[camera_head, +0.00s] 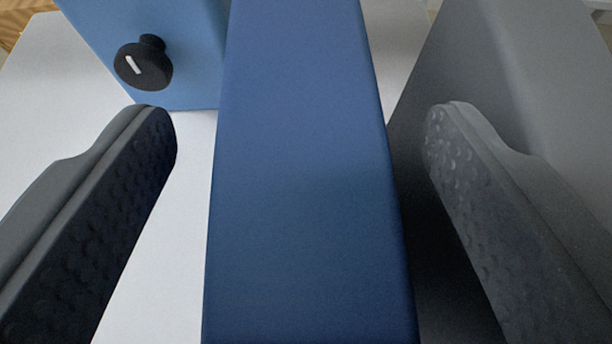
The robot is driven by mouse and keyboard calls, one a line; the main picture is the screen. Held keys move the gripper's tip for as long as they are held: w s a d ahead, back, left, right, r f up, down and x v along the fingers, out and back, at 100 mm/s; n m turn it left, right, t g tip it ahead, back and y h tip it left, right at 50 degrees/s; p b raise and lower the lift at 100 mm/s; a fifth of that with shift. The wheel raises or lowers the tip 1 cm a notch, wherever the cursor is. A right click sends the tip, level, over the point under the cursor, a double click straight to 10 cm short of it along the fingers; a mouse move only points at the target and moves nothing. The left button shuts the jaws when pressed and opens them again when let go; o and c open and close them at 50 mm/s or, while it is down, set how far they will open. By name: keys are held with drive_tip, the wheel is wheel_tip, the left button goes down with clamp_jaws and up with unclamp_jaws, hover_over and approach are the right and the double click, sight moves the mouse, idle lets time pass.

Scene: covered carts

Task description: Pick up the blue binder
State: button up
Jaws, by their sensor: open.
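The blue binder (302,190) stands upright in the middle of the view, its dark blue face running from the top edge to the bottom edge. My gripper (295,140) is open. Its left finger is to the left of the binder and its right finger is to the right, with a gap on both sides. Neither finger visibly touches the binder. The binder's far end and its base are out of view or hidden.
A lighter blue box (190,70) with a black knob (143,64) stands behind on the left. A grey upright surface (530,90) is close on the right, behind the right finger. The white surface (50,90) is bare at the left.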

drive_tip(key=shift+w+f, duration=0.2)
drive_tip(key=shift+w, duration=0.15)
clamp_jaws()
drive_tip(key=shift+r, duration=0.15)
